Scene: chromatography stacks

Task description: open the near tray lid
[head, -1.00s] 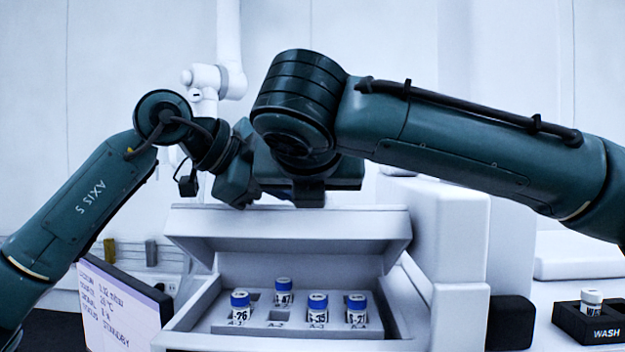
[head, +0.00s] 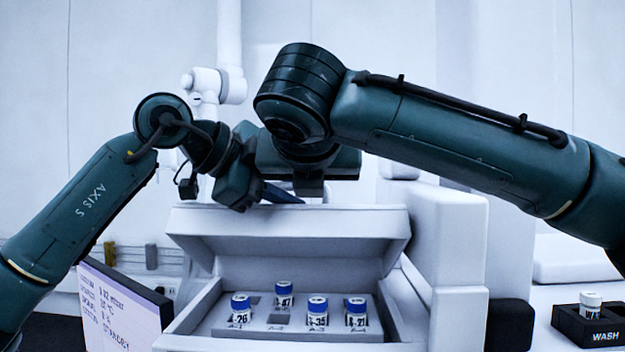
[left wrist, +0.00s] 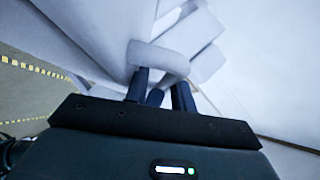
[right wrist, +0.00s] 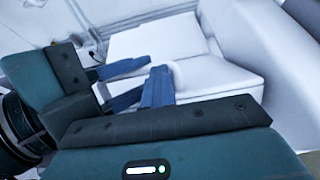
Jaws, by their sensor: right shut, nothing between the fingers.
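The near tray lid (head: 290,224) is a white slab, raised and tilted above the open tray (head: 196,318). In the head view my left gripper (head: 282,194) is just above the lid's top edge, partly hidden by my right arm. In the left wrist view its fingers (left wrist: 160,90) are spread apart, close to a rounded white bar (left wrist: 158,57). My right gripper (right wrist: 160,86) is shut and empty beside the left fingers, close to a white rounded piece in its wrist view. Its fingertips are hidden in the head view. Contact with the lid cannot be told.
Several blue-capped vials (head: 317,312) stand in a grey rack (head: 275,322) inside the tray. A white block (head: 450,235) rises right of the tray. A black WASH holder (head: 588,327) with a white-capped vial stands far right. A display panel (head: 118,305) is at left.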

